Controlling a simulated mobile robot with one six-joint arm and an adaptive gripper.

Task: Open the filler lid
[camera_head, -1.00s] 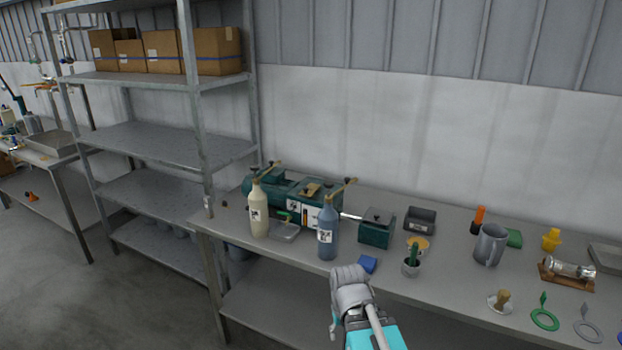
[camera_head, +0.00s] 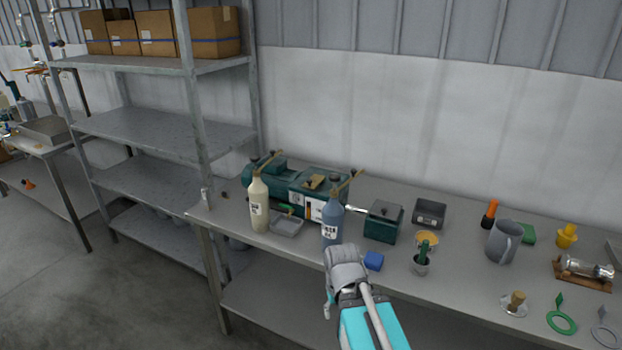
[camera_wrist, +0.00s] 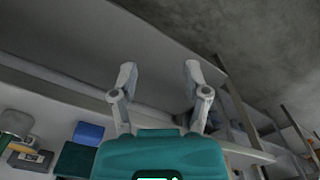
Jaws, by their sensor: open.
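A dark green machine (camera_head: 282,188) stands at the back left of the bench. A small tan flap with a dark knob (camera_head: 314,182) lies flat on its top and looks shut; it may be the filler lid, but I cannot be sure. My gripper (camera_head: 340,258) is in front of the bench, below the blue-grey bottle (camera_head: 332,222) and apart from the machine. In the wrist view my gripper (camera_wrist: 160,78) is open, with nothing between its fingers.
A cream bottle (camera_head: 260,205) and a shallow clear tray (camera_head: 287,227) stand in front of the machine. A blue block (camera_head: 374,261), a green-handled brush in a cup (camera_head: 422,262) and a grey jug (camera_head: 503,242) are farther right. A metal shelf (camera_head: 160,134) stands left.

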